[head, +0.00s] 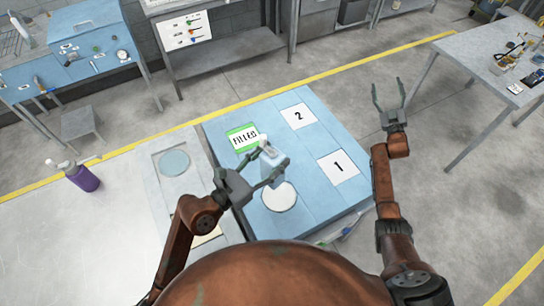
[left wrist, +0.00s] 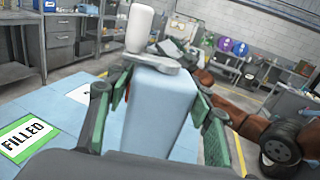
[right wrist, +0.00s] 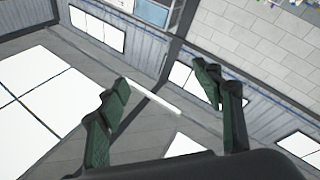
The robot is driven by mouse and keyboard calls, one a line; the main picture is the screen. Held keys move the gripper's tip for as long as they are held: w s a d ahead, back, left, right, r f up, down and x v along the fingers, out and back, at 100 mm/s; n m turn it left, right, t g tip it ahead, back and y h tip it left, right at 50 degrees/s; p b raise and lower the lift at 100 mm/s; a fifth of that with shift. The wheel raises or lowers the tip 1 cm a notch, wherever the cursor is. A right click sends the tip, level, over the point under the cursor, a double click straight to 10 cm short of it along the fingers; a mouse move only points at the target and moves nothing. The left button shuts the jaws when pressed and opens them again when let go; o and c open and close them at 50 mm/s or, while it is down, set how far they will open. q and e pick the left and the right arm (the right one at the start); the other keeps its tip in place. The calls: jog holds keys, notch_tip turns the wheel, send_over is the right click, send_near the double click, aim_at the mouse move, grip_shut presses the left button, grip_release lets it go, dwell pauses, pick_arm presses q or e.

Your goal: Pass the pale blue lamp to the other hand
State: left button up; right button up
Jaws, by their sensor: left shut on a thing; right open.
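The pale blue lamp (head: 272,166) is a boxy body with a white, rounded top part. My left gripper (head: 266,171) is shut on it and holds it over the blue table, between the FILLED card and the white disc. In the left wrist view the lamp (left wrist: 158,108) stands between the two green-padded fingers, its white part (left wrist: 140,28) at the top. My right gripper (head: 389,95) is open and empty, raised to the right of the blue table, fingers pointing up in the head view. In the right wrist view its fingers (right wrist: 165,90) are wide apart with nothing between them.
The blue table (head: 311,190) bears a green-edged FILLED card (head: 243,138), cards 2 (head: 298,116) and 1 (head: 338,167), and a white disc (head: 279,197). A purple bottle (head: 84,178) stands on the pale left table. A grey table (head: 490,70) with tools is at right.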

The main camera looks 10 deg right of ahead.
jog(key=s+d+f+m+g+h, duration=0.2)
jog(key=s+d+f+m, duration=0.25)
jog(key=f, duration=0.45)
jog(key=s+d+f+m+g+h, duration=0.2)
jog(key=s+d+f+m+g, duration=0.25)
jog(key=f, duration=0.45)
jog(key=s+d+f+m+g+h, duration=0.1)
jog(key=s+d+f+m, duration=0.3)
jog(key=s+d+f, duration=0.4)
jog(key=s+a+f+m+g, duration=0.2)
jog(key=s+f+m+g, duration=0.4)
jog(key=s+f, duration=1.55)
jog(key=s+a+f+n+g+y, duration=0.3)
jog(key=s+a+f, duration=0.9)
jog(key=s+f, duration=0.35)
jog(key=s+a+f+n+g+y, duration=0.1)
jog(key=s+a+f+n, duration=0.2)
jog(key=s+a, duration=0.3)
jog(key=s+a+f+n+g+y, duration=0.1)
jog(key=s+a+f+n, duration=0.3)
jog(key=s+a, duration=0.3)
jog(key=s+a+f+n+g+y, duration=0.2)
jog(key=s+a+n, duration=0.3)
jog(key=a, duration=0.9)
jog(key=shift+s+a+f+n, duration=0.2)
jog(key=shift+s+f+n, duration=0.2)
jog(key=shift+s+f, duration=0.55)
jog(key=shift+r, duration=0.1)
